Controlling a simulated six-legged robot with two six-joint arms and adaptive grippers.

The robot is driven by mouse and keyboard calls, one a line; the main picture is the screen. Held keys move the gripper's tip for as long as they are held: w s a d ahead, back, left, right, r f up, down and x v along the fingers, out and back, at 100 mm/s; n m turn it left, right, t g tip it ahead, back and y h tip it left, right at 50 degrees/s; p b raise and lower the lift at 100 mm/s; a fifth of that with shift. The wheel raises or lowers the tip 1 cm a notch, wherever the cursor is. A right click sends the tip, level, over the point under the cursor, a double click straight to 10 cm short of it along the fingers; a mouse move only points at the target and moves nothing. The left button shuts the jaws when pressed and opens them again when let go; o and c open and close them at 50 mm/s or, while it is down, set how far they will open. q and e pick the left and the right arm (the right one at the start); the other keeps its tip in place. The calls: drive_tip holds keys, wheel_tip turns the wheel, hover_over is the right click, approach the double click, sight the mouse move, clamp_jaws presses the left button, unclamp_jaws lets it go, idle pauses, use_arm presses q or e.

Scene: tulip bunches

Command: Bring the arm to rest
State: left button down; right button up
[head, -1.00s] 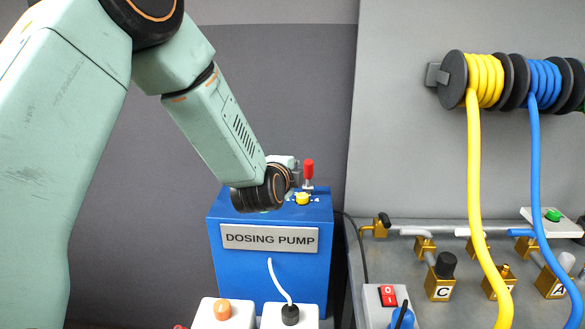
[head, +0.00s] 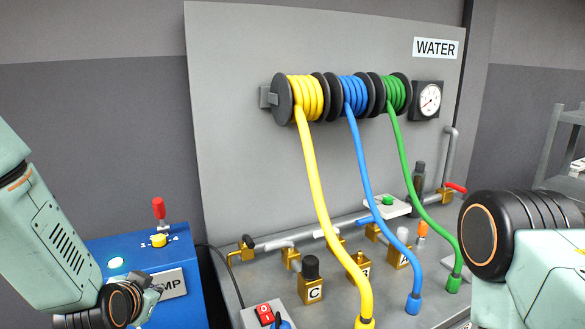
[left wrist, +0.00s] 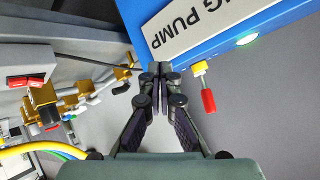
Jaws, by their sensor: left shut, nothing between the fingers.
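My left arm comes in from the left in the head view, and its gripper (head: 150,290) is in front of the blue dosing pump (head: 180,258), covering part of its name plate. In the left wrist view the two fingers (left wrist: 162,76) are together with nothing between them, close to the pump's edge and plate (left wrist: 196,32). The pump has a red-handled lever (head: 159,209), a yellow knob (head: 159,240) and a lit green lamp (head: 116,263). Part of my right arm (head: 490,235) shows at the right; its gripper is out of view.
A grey water panel has yellow (head: 308,98), blue (head: 356,95) and green (head: 396,93) hose reels and a gauge (head: 429,100). Below are brass valves, a block marked C (head: 313,280) and a red switch (head: 265,314). A shelf (head: 560,150) stands at the far right.

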use_arm(q)
drive_tip(key=s+d+f+n+g+b, duration=0.1)
drive_tip(key=s+f+g+b, duration=0.2)
drive_tip(key=s+f, duration=0.7)
drive_tip(key=s+d+f+n+g+h+b, duration=0.1)
drive_tip(key=s+d+f+n+g+b, duration=0.1)
drive_tip(key=s+f, duration=0.8)
drive_tip(key=s+d+f+n+g+b, duration=0.1)
drive_tip(key=s+f+g, duration=0.4)
drive_tip(key=s+f, duration=0.6)
drive_tip(key=s+d+b, duration=0.1)
drive_tip(key=s+b, duration=0.1)
drive_tip(key=s, duration=0.3)
drive_tip(key=shift+s+d+g+b, duration=0.25)
drive_tip(key=shift+s+g+b, duration=0.1)
drive_tip(key=shift+g+b, duration=0.05)
drive_tip(key=shift+f, duration=0.1)
